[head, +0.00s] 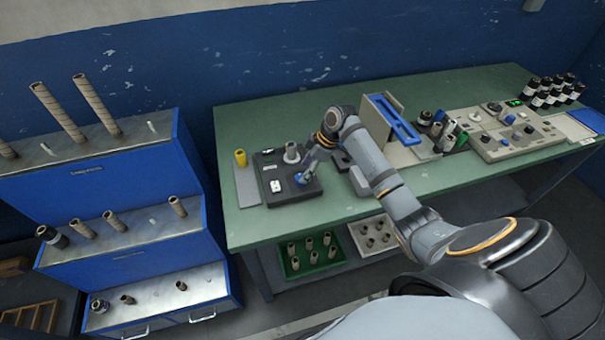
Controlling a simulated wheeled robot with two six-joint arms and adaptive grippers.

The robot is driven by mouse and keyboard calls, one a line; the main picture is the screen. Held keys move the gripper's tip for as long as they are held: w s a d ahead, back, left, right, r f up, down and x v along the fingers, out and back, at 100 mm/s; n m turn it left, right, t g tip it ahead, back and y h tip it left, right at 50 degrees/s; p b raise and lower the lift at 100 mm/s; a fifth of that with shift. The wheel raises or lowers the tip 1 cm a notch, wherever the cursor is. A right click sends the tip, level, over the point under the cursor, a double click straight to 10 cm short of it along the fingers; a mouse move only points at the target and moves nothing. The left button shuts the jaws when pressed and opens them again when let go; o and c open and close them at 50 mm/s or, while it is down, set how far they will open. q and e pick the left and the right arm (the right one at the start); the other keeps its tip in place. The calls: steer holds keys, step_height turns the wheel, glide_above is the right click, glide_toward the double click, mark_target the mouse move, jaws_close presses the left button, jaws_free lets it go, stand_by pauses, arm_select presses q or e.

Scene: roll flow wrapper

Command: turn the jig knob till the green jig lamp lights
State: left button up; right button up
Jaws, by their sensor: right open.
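A black jig box (285,192) stands at the left end of the green workbench. It carries a grey cylindrical post (291,153) at the back, a white plate (275,186) and small dark fittings. My right arm reaches in from the right, and my right gripper (304,177) is open, pointing down over the right side of the box. The knob cannot be told apart from the fingers at this size, and I cannot tell whether they touch it. No lit green lamp can be made out on the box. My left gripper is not in view.
A yellow cup (240,157) stands left of the box. A blue-topped fixture (392,119) and a beige control panel (506,135) stand farther right. A blue stepped rack (125,185) with tubes is at left. Bins (312,256) sit under the bench.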

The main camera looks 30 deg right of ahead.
mark_target(301, 176)
steer(key=shift+x, duration=1.85)
steer(key=shift+s, duration=0.1)
steer(key=c, duration=1.2)
steer(key=shift+o, duration=0.2)
steer(key=shift+r+m+p, duration=0.25)
steer(key=shift+m+p, duration=0.25)
steer(key=shift+p, duration=0.5)
steer(key=m+h+p, duration=0.1)
steer(key=m+p, duration=0.2)
steer(key=m+t+h+p, duration=0.1)
steer(key=m+p, duration=0.2)
steer(key=p, duration=0.1)
steer(key=m+h+p, duration=0.1)
steer(key=m+p, duration=0.2)
steer(key=p, duration=0.1)
steer(key=shift+s+a+t+h, duration=0.1)
steer(key=shift+a+t+h, duration=0.2)
steer(key=m+h+p, duration=0.1)
steer(key=m, duration=0.2)
steer(key=shift+p, duration=0.35)
steer(key=shift+a+f+m+h+p, duration=0.15)
steer(key=shift+m+h+p, duration=0.35)
steer(key=shift+m, duration=0.8)
